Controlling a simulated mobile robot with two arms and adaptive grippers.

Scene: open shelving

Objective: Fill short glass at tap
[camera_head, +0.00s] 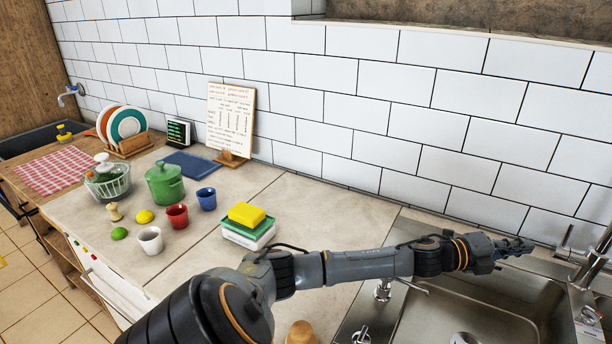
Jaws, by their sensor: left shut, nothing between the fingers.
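My left gripper (518,247) is shut and empty. It is over the back of the steel sink (468,290), pointing right towards a chrome tap (590,262) at the right edge; there is a gap between them. The tap is cut off by the frame. I cannot make out a clear short glass. Three small cups stand on the counter at the left: a white cup (149,241), a red cup (177,217) and a blue cup (207,199). My right gripper is not in view.
A yellow sponge (246,214) lies on a stack beyond my left arm. A green pot (165,184), a glass bowl (107,182) and a recipe stand (231,120) are further left. Small chrome fittings (383,290) stand at the sink's left rim. The counter between cups and sponge is clear.

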